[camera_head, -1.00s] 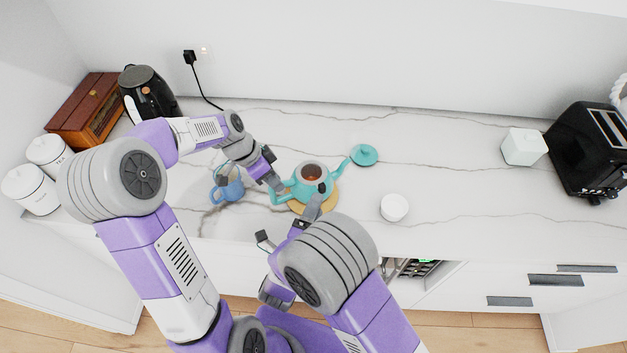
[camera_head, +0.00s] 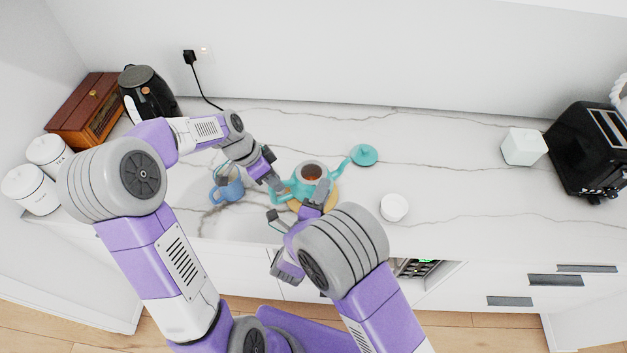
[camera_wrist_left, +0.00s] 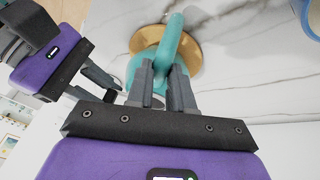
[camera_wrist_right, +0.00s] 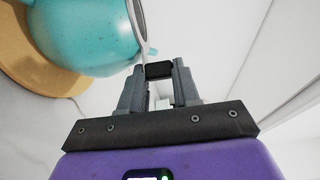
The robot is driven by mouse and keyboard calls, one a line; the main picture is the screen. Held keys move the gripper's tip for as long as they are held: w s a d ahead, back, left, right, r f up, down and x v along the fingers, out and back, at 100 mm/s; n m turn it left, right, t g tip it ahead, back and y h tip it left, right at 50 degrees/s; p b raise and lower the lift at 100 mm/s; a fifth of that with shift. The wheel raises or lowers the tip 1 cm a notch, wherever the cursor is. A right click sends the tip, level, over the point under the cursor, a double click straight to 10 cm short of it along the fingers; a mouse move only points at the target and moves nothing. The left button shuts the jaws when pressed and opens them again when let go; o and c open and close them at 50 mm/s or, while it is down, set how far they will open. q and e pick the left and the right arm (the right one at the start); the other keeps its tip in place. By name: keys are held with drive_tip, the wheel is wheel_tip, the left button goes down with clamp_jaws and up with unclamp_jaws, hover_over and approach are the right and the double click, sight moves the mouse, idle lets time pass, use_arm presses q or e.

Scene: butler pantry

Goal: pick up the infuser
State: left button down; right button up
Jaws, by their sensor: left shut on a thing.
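The teal teapot (camera_head: 290,188) stands on a round wooden trivet, lid off, with brownish contents in its opening. My left gripper (camera_head: 275,185) is shut on its handle, which shows between the fingers in the left wrist view (camera_wrist_left: 170,50). The infuser's pale rim (camera_wrist_right: 139,18) lines the pot's mouth in the right wrist view, and its black tab (camera_wrist_right: 159,71) sticks out. My right gripper (camera_wrist_right: 158,80) is open with its fingers on either side of that tab; contact is unclear. It also shows in the head view (camera_head: 315,193), hiding part of the pot. The infuser's body is inside the pot.
The teal lid (camera_head: 364,155) lies behind the pot to the right. A small white bowl (camera_head: 394,207) stands right of the pot. A blue mug (camera_head: 228,190) stands to its left, under my left arm.

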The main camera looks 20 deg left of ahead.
drive_tip(key=c, duration=0.4)
drive_tip(key=shift+r, duration=0.1)
drive_tip(key=shift+c, duration=0.2)
use_arm(q)
drive_tip(key=c, duration=0.9)
unclamp_jaws()
use_arm(e)
wheel_tip(320, 180, up, 10)
use_arm(q)
drive_tip(key=shift+r, duration=0.15)
drive_tip(key=v, duration=1.1)
drive_tip(key=shift+a+r, duration=0.2)
drive_tip(key=shift+r, duration=0.15)
drive_tip(key=shift+s, duration=0.1)
use_arm(e)
drive_tip(key=shift+s, duration=0.1)
